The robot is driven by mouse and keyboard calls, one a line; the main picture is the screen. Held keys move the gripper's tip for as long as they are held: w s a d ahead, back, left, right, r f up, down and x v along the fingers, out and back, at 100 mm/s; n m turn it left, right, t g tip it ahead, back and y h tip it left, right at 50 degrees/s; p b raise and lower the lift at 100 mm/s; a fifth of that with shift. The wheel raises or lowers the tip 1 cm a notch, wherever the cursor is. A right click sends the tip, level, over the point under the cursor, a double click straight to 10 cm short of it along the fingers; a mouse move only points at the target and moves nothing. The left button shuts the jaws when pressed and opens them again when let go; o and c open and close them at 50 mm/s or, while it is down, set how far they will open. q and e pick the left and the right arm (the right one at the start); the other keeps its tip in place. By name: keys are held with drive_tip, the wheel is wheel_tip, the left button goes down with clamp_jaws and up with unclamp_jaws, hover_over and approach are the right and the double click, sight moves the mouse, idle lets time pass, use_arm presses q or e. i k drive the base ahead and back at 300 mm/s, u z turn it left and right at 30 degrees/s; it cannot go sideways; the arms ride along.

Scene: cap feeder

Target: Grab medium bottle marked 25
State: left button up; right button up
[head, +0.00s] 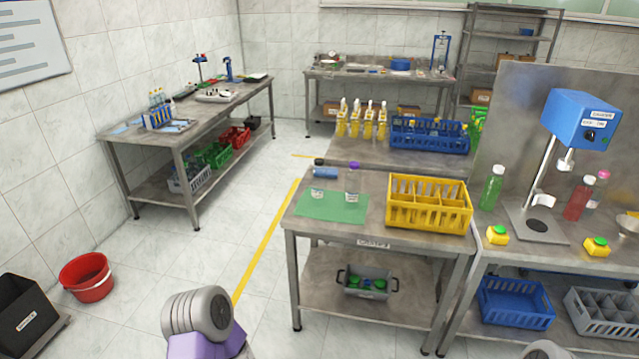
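A clear bottle with a purple cap (353,181) stands upright on the green mat (333,208) on the middle steel table. To its left a shorter clear bottle (318,193) with a pale label stands by the mat's back edge, partly overlapped by a blue cylinder (326,172) and a dark cap (319,162); how these parts join is hard to tell. The label numbers are too small to read, so I cannot tell which bottle is marked 25. Neither gripper shows; only parts of my arms are visible along the bottom edge.
A yellow crate (428,220) stands right of the mat. A green bottle (492,189), a red bottle (578,200) and a blue-headed machine (580,120) stand on the right bench. A grey tray (367,288) sits on the lower shelf.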

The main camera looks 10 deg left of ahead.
sight(318, 174)
drive_tip(key=u, duration=0.3)
drive_tip(key=i, duration=0.3)
drive_tip(key=u, duration=0.95)
drive_tip(key=i, duration=1.9)
drive_tip(key=z, duration=0.85)
